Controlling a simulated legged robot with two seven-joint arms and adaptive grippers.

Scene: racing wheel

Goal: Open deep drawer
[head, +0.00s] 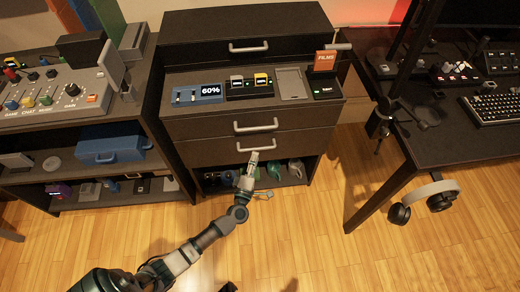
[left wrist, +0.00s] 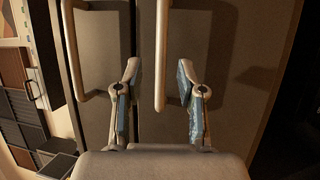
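The dark drawer cabinet (head: 190,128) stands in the middle of the head view. Its lower, taller drawer (head: 205,152) is closed, with a pale bar handle (head: 255,146). A shallower closed drawer with its own handle (head: 255,125) is just above. My left gripper (head: 252,160) is in front of the lower drawer, close to its handle. In the left wrist view my left gripper (left wrist: 159,70) is open, and the lower handle (left wrist: 160,45) appears between its two fingers. I cannot tell whether they touch it. The upper handle (left wrist: 76,55) is left of the fingers. My right gripper is not in view.
An open shelf (head: 268,183) with small items is under the drawers. A shelf unit with a control panel (head: 62,92) stands at left. A desk (head: 450,145) with a keyboard (head: 492,103) stands at right, a caster chair part (head: 430,195) beneath.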

